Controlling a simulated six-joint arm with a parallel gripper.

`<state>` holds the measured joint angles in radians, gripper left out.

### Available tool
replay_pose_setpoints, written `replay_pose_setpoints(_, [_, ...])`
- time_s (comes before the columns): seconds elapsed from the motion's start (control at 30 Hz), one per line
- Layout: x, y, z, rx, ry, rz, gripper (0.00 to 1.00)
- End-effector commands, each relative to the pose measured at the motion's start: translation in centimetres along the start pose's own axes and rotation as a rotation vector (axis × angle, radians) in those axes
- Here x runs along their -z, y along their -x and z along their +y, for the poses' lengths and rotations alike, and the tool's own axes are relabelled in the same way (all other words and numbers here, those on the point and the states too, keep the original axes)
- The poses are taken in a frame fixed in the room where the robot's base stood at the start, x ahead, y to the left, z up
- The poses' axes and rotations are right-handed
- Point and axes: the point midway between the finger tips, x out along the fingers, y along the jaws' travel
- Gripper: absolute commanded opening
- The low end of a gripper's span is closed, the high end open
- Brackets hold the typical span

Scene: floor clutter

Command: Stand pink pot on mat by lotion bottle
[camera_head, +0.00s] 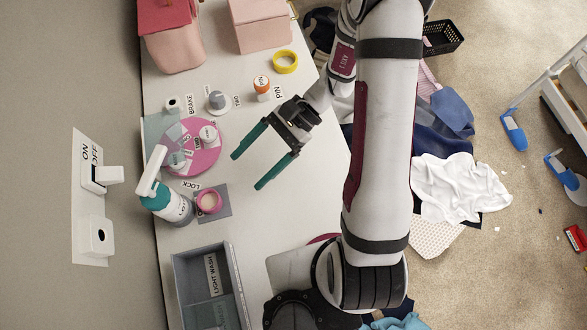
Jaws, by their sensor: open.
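The pink pot (209,201), with a pale top, appears upright on the small grey mat (226,211), right beside the lotion bottle (178,207). The bottle is teal and grey with a white pump head and leans in the picture towards the upper left. My gripper (246,171) has two long teal fingers, spread open with nothing between them. It is above the white table, up and to the right of the pot, and apart from it. The pot hides part of the mat.
A round pink tray (211,163) with small labelled containers lies above the pot. A grey divided bin (232,277) stands below. Yellow tape (285,62), an orange-topped pill bottle (262,85) and pink boxes (262,26) are at the top. Bare table lies right of the mat.

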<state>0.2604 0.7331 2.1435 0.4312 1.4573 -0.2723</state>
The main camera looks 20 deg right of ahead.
Motion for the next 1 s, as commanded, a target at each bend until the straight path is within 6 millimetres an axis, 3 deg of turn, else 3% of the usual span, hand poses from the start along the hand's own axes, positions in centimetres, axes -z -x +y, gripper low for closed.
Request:
replay_pose_setpoints(0.03, [-2.3,1.1,0.6,-0.045,0.079,0.073,0.85])
replay_pose_setpoints(0.13, [-6.6,3.1,3.3,-0.159,0.242,0.258,0.85])
replay_pose_setpoints(0.2, [-8.8,4.3,5.8,-0.228,0.351,0.403,0.85])
replay_pose_setpoints(0.3, [-10.6,5.9,8.9,-0.292,0.483,0.607,0.85])
replay_pose_setpoints(0.5, [-11.2,7.7,12.1,-0.328,0.608,0.843,0.85])
replay_pose_setpoints(1.0, [-11.2,7.9,12.3,-0.331,0.617,0.864,0.85])
